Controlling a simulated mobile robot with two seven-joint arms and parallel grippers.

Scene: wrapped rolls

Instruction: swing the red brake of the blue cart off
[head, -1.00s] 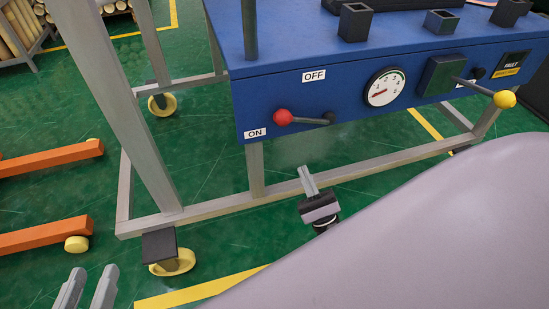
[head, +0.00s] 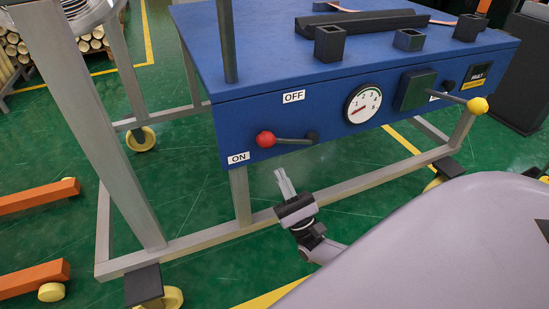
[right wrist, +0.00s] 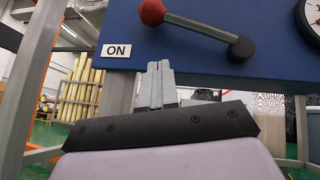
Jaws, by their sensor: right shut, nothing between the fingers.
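The blue cart (head: 330,80) has a brake lever with a red knob (head: 265,139) on its front panel. The lever points left, with the knob beside the ON label (head: 238,158) and below the OFF label (head: 293,96). In the right wrist view the red knob (right wrist: 151,11) is at the top, with its lever running down right to a black pivot (right wrist: 241,49). My right gripper (head: 281,173) is shut and empty. It is below the lever, apart from it, pointing up towards the panel. My left gripper is not in view now.
A dial gauge (head: 362,103) and a lever with a yellow knob (head: 477,105) are right of the brake. Grey frame legs and a lower rail (head: 195,241) stand under the panel. Orange forks (head: 35,196) lie at the left on the green floor.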

